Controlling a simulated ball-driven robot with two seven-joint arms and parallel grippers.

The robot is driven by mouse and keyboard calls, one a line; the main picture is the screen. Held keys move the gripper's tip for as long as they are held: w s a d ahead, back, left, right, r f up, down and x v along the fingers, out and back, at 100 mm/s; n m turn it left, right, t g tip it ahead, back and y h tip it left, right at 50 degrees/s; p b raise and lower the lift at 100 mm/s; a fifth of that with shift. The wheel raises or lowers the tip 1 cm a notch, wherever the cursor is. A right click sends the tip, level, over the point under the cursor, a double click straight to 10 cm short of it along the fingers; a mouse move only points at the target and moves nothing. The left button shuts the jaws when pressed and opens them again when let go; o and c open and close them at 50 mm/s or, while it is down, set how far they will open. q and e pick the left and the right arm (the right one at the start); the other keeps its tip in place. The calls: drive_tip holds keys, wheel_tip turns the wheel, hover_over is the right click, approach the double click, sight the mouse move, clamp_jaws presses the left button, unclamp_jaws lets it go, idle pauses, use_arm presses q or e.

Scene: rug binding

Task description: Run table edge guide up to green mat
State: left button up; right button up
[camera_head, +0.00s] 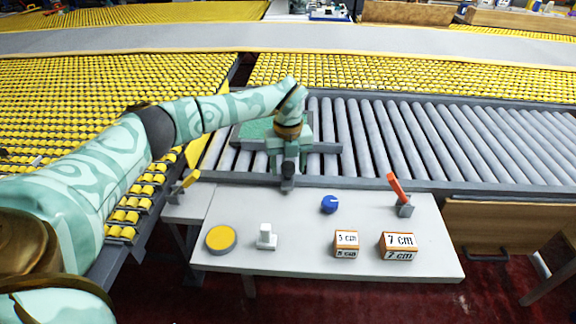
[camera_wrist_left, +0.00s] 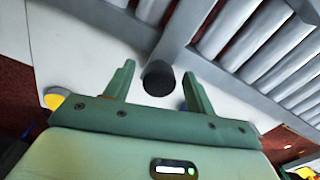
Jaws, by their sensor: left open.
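The green mat (camera_head: 256,129) lies on the grey rollers, partly hidden behind my left arm. What appears to be the table edge guide is a grey bar (camera_head: 326,148) in front of the mat, with a dark round knob (camera_head: 288,168) near the table's back edge. My left gripper (camera_head: 289,160) is open and points down at this knob. In the left wrist view, the dark knob (camera_wrist_left: 158,78) lies between the open fingers of my left gripper (camera_wrist_left: 158,82); contact cannot be told. My right gripper is not in view.
The white table (camera_head: 300,262) bears a blue knob (camera_head: 329,204), a yellow disc (camera_head: 221,238), a white block (camera_head: 265,238), a 5 cm block (camera_head: 346,244) and a 7 cm block (camera_head: 398,246). An orange lever (camera_head: 397,187) stands at the right. Rollers (camera_head: 455,140) extend right, clear.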

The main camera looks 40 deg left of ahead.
use_arm(q)
wheel_tip(320, 180, up, 16)
drive_tip(key=p, duration=0.4)
drive_tip(key=shift+p, duration=0.3)
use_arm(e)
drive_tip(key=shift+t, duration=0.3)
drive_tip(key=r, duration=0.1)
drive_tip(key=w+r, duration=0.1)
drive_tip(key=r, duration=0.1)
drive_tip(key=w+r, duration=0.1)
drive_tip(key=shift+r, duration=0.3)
use_arm(q)
drive_tip(key=shift+f, duration=0.2)
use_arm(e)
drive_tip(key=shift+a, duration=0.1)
